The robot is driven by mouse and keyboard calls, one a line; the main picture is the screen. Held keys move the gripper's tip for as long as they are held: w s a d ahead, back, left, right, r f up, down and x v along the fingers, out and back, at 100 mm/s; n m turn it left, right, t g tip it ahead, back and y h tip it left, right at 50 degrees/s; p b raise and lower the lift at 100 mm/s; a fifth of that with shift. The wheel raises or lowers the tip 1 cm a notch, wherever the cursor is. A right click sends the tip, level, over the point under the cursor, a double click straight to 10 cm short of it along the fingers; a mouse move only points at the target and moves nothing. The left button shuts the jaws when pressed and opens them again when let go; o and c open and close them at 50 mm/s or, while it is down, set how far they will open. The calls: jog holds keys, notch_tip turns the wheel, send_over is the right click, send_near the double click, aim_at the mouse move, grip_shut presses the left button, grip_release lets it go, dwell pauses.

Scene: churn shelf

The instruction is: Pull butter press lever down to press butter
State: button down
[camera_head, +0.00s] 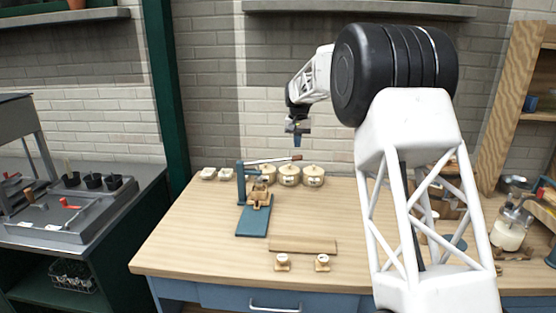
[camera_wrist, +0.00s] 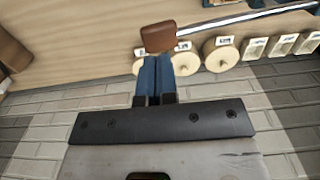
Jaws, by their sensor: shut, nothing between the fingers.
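The butter press (camera_head: 254,222) stands on the left part of the wooden table, with a blue base, a blue post (camera_head: 241,182) and a small wooden mould (camera_head: 260,192). Its metal lever (camera_head: 270,160) reaches from the post to the right, nearly level, and ends in a brown grip (camera_head: 297,157). My gripper (camera_head: 297,148) is just above the grip, pointing down. In the wrist view, the blue fingers (camera_wrist: 153,58) are together and empty, and the brown grip (camera_wrist: 158,36) lies just beyond their tips. I cannot tell whether they touch it.
Lidded jars (camera_head: 313,175) stand behind the press, under the lever, near the brick wall. White butter dishes (camera_head: 209,174) are to their left. A wooden board (camera_head: 303,245) and two small stamps (camera_head: 322,262) lie in front. The table between press and board is clear.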

jog(key=shift+r, duration=0.7)
jog(key=shift+s+d+r, duration=0.3)
jog(key=shift+s+r, duration=0.05)
jog(key=shift+s, duration=0.15)
jog(key=s+d+r, duration=0.3)
jog(key=s+d, duration=0.1)
jog(key=s, duration=0.6)
jog(key=s+d+r+t, duration=0.1)
jog(key=s+d+r, duration=0.3)
jog(key=s, duration=0.7)
jog(key=s+d+r, duration=0.2)
jog(key=s+d, duration=0.3)
jog(key=s, duration=0.5)
jog(key=s+d+f, duration=0.2)
jog(key=s+f, duration=0.2)
jog(key=s, duration=0.8)
jog(key=s+d+f+t, duration=0.1)
jog(key=s+d+f, duration=0.2)
jog(key=s, duration=0.9)
jog(key=s+d+f, duration=0.2)
jog(key=s+f, duration=0.3)
jog(key=s, duration=0.7)
jog(key=shift+s+d+t, duration=0.2)
jog(key=shift+s+t, duration=0.05)
jog(key=shift+t, duration=0.05)
